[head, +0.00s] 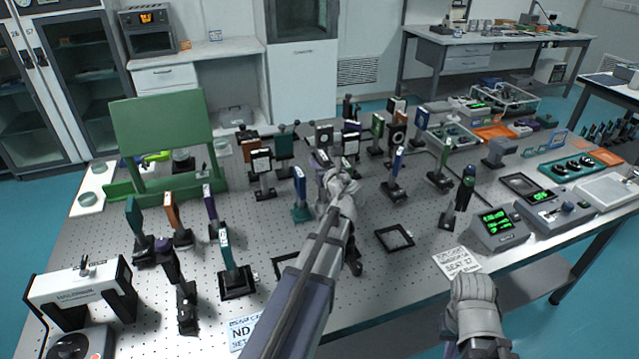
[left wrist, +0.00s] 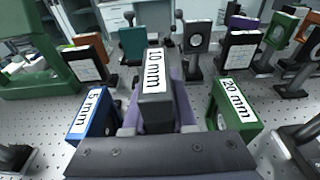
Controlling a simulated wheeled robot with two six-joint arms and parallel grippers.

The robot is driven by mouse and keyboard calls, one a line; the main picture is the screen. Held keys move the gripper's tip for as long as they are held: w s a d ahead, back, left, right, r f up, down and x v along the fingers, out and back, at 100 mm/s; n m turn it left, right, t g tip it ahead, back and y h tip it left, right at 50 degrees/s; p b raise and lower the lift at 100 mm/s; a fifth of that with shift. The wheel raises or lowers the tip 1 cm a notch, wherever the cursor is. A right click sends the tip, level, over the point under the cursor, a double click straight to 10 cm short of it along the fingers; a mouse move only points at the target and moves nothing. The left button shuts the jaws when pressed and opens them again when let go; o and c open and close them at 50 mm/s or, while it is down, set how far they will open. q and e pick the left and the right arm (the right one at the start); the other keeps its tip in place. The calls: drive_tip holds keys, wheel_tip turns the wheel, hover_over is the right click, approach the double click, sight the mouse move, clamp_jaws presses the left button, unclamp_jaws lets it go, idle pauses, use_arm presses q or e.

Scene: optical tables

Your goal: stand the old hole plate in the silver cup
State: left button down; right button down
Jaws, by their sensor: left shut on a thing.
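My left gripper (head: 335,178) is over the middle of the optical table, among the standing plates. In the left wrist view the left gripper (left wrist: 158,128) is shut on a plate labelled "10 mm" (left wrist: 154,85), with a grey top and purple showing at its sides. The held plate is upright; its lower part is hidden, and no hole in it shows. I cannot tell for sure that it is the old hole plate. I cannot pick out the silver cup. My right gripper (head: 475,298) is at the front right edge; its fingertips are hidden.
A blue "5 mm" plate (left wrist: 92,118) and a green "20 mm" plate (left wrist: 235,105) stand close on either side. Mounted plates crowd the table's middle. A black square frame (head: 394,238) lies right of my left arm. A green stand (head: 163,135) is at left, meters (head: 499,227) at right.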

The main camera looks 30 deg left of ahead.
use_arm(q)
wheel_tip(320, 180, down, 4)
drive_tip(key=b, duration=0.3)
drive_tip(key=shift+r+b, duration=0.15)
drive_tip(key=shift+b, duration=0.15)
drive_tip(key=c, duration=0.7)
unclamp_jaws()
